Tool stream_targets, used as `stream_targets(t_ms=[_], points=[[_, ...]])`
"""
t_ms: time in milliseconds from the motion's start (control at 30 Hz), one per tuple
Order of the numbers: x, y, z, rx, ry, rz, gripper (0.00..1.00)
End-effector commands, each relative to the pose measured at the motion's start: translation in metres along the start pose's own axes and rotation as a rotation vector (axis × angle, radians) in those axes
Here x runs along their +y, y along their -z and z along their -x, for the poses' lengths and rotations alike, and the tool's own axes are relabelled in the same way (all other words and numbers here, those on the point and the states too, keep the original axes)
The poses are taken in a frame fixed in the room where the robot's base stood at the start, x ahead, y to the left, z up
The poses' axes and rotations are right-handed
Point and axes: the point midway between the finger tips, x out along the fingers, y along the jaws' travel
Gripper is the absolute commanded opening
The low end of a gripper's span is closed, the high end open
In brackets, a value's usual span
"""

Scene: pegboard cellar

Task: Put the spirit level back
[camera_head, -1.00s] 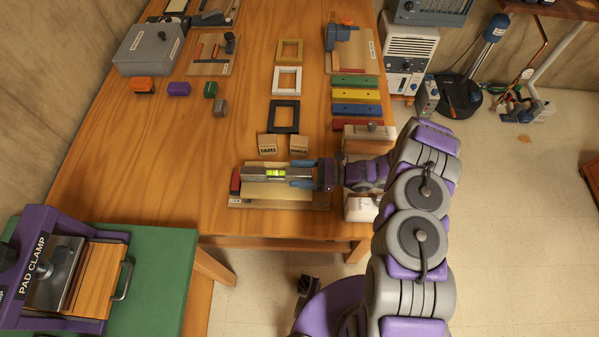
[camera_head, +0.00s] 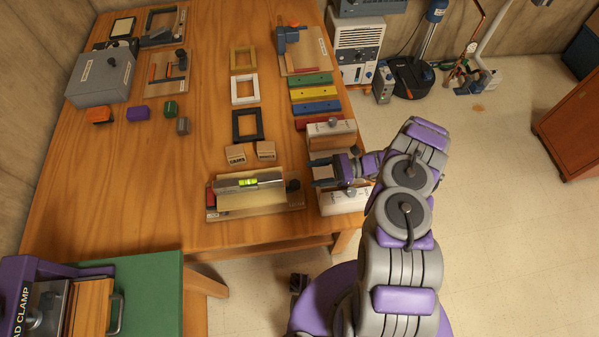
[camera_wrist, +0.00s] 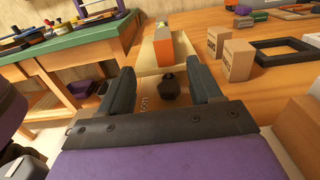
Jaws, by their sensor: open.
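The grey spirit level (camera_head: 262,180) with its yellow-green vial lies level across a pale wooden fixture (camera_head: 238,213) near the table's front edge. A red block (camera_head: 211,196) is at the fixture's left end and a dark knob (camera_head: 292,186) at its right end. My gripper (camera_head: 321,171) is to the right of the level, open, empty and apart from it. In the wrist view, the dark knob (camera_wrist: 170,90) shows between the open fingers of my gripper (camera_wrist: 158,84), with the fixture beyond. How the level's underside rests is hidden.
Two small wooden blocks (camera_head: 236,154) stand just behind the fixture. A white block with a knob (camera_head: 332,128) and another white block (camera_head: 342,202) flank my gripper. Black, white and yellow frames and coloured bars lie farther back. The table's left-middle is clear.

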Motion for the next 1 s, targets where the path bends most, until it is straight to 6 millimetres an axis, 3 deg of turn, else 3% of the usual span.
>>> stream_targets(t_ms=[200, 567, 667, 1000], points=[[0.001, 0.001, 0.022, 0.002, 0.001, -0.002, 0.64], [-0.002, -0.009, 0.023, 0.004, -0.012, 0.013, 0.64], [-0.005, -0.028, 0.016, 0.014, -0.042, 0.042, 0.64], [0.003, -0.135, -0.015, 0.105, -0.229, 0.222, 0.64]])
